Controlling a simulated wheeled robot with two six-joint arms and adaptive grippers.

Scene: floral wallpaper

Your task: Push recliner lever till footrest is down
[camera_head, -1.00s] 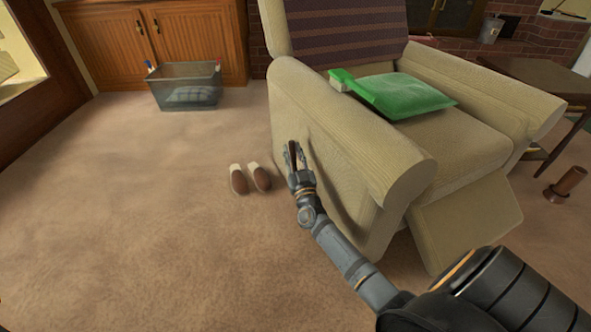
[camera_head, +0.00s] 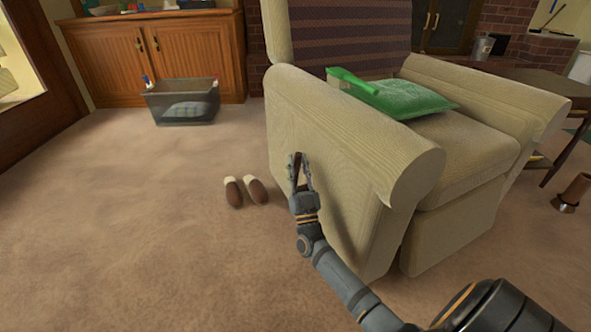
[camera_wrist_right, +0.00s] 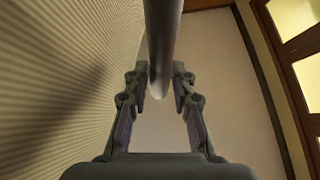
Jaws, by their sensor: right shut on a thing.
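The beige recliner (camera_head: 355,150) stands right of centre in the head view, its ribbed side facing me. Its footrest (camera_head: 455,225) hangs near vertical at the front, below the seat. My right gripper (camera_head: 299,165) is at the recliner's side, toward the back of the armrest panel. In the right wrist view, a smooth grey-brown lever (camera_wrist_right: 164,45) comes down from the top and ends between the fingertips of my right gripper (camera_wrist_right: 160,85), which is shut on it. In the head view the fingers mostly hide the lever. My left gripper is not in view.
A pair of slippers (camera_head: 245,191) lies on the carpet left of the gripper. A grey basket (camera_head: 182,102) stands before the wooden cabinet (camera_head: 160,57). A brown cup-like object (camera_head: 572,193) is at right. The left carpet is clear.

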